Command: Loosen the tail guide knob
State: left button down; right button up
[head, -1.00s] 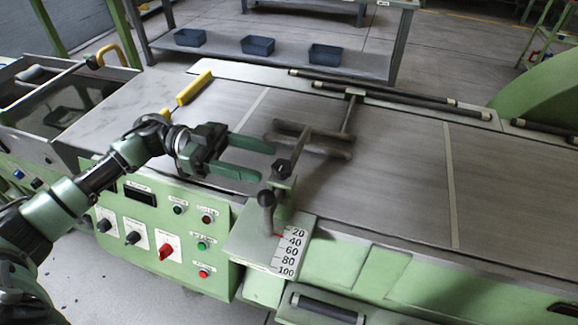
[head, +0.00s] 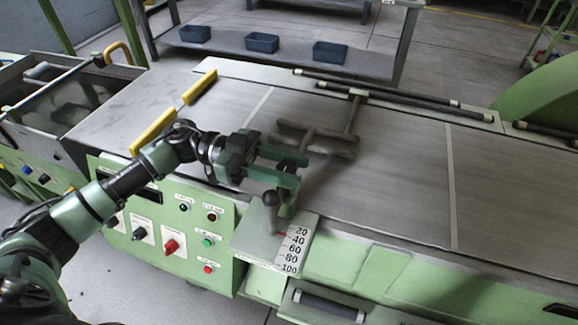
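My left gripper (head: 298,171) reaches in from the left over the near edge of the conveyor. Its two green fingers are apart, one on the far side and one on the near side of the tail guide knob (head: 289,166). The dark knob sits on top of a green bracket and is partly hidden by the fingers. I cannot tell whether the fingers touch it. A dark ball-ended handle (head: 271,198) stands just in front of the bracket, beside a white scale (head: 293,248) marked 20 to 100. My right gripper is not in view.
Dark guide bars (head: 318,140) lie across the belt behind the gripper. A control panel (head: 170,225) with knobs and buttons is on the front left. Yellow bars (head: 200,87) stand at the belt's left end. The belt to the right (head: 400,160) is clear.

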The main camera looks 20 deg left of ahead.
pick_arm(q)
jog(key=shift+r+t+p, duration=0.15)
jog(key=shift+t+p, duration=0.15)
jog(key=shift+p, duration=0.25)
jog(key=n+t+y+p, duration=0.1)
jog(key=n+t+p, duration=0.2)
jog(key=t+p, duration=0.1)
jog(key=n+t+y+p, duration=0.1)
jog(key=n+t+p, duration=0.2)
jog(key=t+p, duration=0.2)
jog(key=shift+r+n+t+y+p, duration=0.1)
jog(key=shift+n+t+y+p, duration=0.25)
jog(key=shift+p, duration=0.55)
jog(key=shift+w+f+n+t+y+p, duration=0.1)
jog(key=shift+n+t+y+p, duration=0.45)
jog(key=shift+n+t, duration=0.1)
jog(key=shift+w+f+n+t+y+p, duration=0.1)
jog(key=shift+n+t+y+p, duration=0.4)
jog(key=shift+t, duration=0.1)
jog(key=c, duration=1)
grip_release()
jog(key=shift+a, duration=0.15)
jog(key=shift+o, duration=0.2)
jog(key=shift+f, duration=0.1)
